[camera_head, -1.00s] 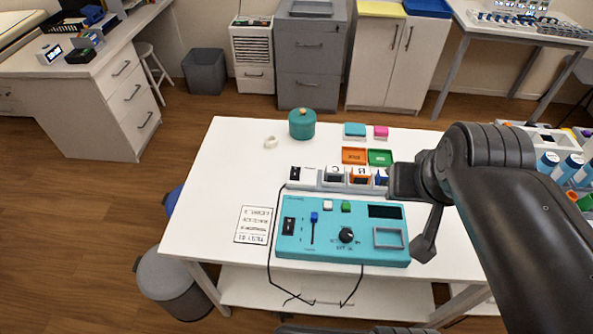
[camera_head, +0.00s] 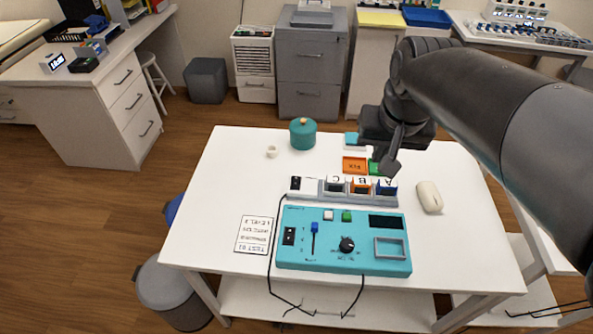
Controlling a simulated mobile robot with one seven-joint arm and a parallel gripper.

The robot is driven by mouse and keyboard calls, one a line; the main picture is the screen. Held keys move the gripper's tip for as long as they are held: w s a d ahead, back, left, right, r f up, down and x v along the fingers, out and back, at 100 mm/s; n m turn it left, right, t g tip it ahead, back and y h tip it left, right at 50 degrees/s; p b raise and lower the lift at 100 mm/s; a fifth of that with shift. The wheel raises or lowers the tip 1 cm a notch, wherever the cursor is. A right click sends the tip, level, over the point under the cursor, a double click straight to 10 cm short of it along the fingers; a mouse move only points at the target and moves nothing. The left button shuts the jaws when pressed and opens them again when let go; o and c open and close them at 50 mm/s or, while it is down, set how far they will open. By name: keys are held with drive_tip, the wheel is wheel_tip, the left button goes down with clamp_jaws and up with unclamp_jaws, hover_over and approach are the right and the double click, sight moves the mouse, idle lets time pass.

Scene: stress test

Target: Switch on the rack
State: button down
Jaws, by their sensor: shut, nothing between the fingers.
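The rack (camera_head: 319,187) is a long grey-white unit on the white table, behind a teal control box (camera_head: 300,258). A small black switch (camera_head: 295,183) shows at its left end; its position is too small to tell. Several blocks stand in the rack, marked C (camera_head: 335,185), B (camera_head: 361,187) and A (camera_head: 386,188). My gripper (camera_head: 386,167) is shut and empty, pointing down above the table, behind the right end of the rack and apart from the switch. It partly hides the green tray (camera_head: 374,168).
The control box has its own black rocker, blue slider (camera_head: 314,228), knob (camera_head: 347,244) and cable. A teal pot (camera_head: 302,134), white ring (camera_head: 272,152), orange tray (camera_head: 355,166) and teal block (camera_head: 351,139) lie behind. A pale mouse-shaped thing (camera_head: 429,197) lies right. The left tabletop is mostly clear.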

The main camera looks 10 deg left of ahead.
drive_tip(key=w+a+f+g, duration=0.3)
drive_tip(key=w+a, duration=0.4)
drive_tip(key=w, duration=0.3)
drive_tip(key=g, duration=0.2)
hover_over(296, 184)
drive_tip(key=w, duration=0.3)
wheel_tip(296, 184, down, 10)
drive_tip(key=shift+s+a+r, duration=0.1)
drive_tip(key=shift+s+r, duration=0.05)
drive_tip(key=shift+s, duration=0.1)
drive_tip(key=f, duration=0.4)
drive_tip(key=s+f, duration=0.1)
drive_tip(key=f, duration=0.4)
drive_tip(key=s+f, duration=0.1)
drive_tip(key=f, duration=0.4)
